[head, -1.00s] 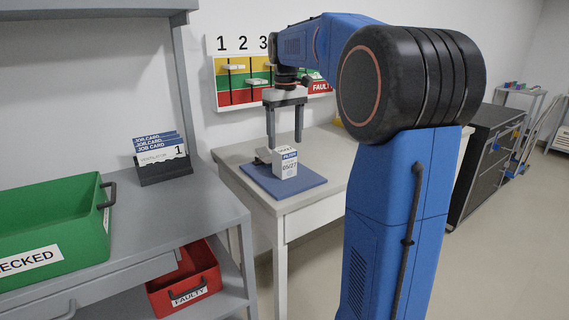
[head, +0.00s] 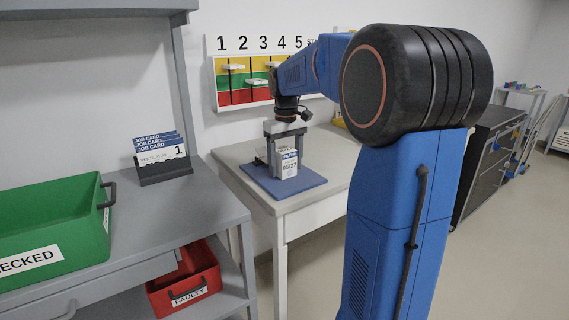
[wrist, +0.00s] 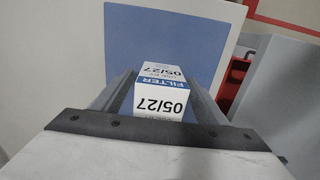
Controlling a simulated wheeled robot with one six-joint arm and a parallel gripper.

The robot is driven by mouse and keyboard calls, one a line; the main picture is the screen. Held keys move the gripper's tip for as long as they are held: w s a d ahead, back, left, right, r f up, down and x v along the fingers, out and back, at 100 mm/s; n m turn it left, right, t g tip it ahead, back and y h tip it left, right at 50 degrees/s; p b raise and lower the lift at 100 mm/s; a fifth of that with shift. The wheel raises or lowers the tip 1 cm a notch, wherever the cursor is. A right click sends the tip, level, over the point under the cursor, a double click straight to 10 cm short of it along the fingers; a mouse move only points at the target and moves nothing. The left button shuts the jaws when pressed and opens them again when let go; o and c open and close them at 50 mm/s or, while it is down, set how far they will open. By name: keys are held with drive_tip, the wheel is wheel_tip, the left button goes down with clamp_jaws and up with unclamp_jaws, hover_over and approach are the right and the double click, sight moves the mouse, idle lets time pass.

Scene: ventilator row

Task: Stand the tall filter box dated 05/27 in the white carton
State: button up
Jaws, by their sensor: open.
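The filter box (head: 288,164) is white with a blue band and reads 05/27. The gripper is open; whether a finger touches the box I cannot tell. I see no white carton.
A grey bench at the left holds a green CHECKED bin (head: 50,225) and a job card holder (head: 162,162). A red FAULTY bin (head: 186,283) sits on the shelf below. A numbered coloured board (head: 245,80) hangs behind the table. Bare tabletop surrounds the mat.

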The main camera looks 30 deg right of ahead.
drive_tip(key=c, duration=1.2)
drive_tip(key=shift+r, duration=0.1)
drive_tip(key=shift+c, duration=0.2)
